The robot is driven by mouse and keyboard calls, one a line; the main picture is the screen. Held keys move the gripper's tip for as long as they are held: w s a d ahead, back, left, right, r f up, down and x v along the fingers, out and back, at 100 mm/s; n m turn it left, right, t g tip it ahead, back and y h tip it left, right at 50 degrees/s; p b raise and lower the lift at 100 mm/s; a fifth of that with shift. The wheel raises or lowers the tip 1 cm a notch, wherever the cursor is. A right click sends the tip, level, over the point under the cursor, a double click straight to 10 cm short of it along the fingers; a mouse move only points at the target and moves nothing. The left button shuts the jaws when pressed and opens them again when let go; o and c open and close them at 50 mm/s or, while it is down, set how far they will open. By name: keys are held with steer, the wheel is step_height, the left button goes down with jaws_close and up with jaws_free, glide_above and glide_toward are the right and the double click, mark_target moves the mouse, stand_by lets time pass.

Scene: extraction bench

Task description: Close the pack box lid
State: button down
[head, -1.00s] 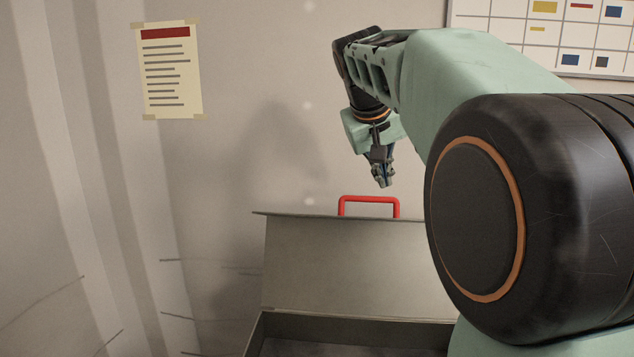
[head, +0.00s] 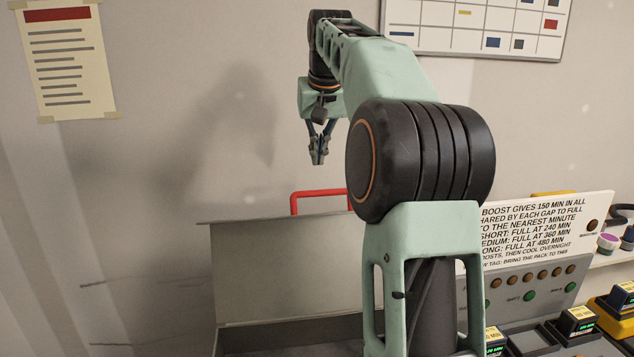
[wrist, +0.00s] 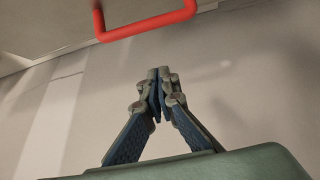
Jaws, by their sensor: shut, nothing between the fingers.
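The pack box (head: 300,340) is grey, and its lid (head: 280,265) stands raised and open at the back. A red handle (head: 318,194) sticks up from the lid's top edge, partly hidden behind my arm in the head view. The handle (wrist: 145,24) also shows at the top of the wrist view, with a strip of the lid (wrist: 50,25) beside it. My gripper (head: 318,160) is shut and empty. It points down above the handle in the head view, and in the wrist view its fingertips (wrist: 158,72) are apart from the handle. The right part of the box is hidden by my arm.
A white sign (head: 540,230) with text stands to the right, above a panel with knobs. Several small devices with displays (head: 577,320) sit at the lower right. A notice (head: 65,60) and a chart (head: 475,25) hang on the wall. The air left of the lid is clear.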

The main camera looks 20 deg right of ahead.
steer(key=shift+s+a+f, duration=0.1)
steer(key=shift+s+f, duration=0.1)
steer(key=shift+f, duration=0.8)
steer(key=shift+s+a+f, duration=0.1)
steer(key=shift+s+f, duration=0.15)
steer(key=shift+f, duration=0.75)
steer(key=shift+s+f, duration=0.2)
steer(key=shift+f, duration=0.8)
steer(key=shift+s+b, duration=0.1)
steer(key=shift+b, duration=0.4)
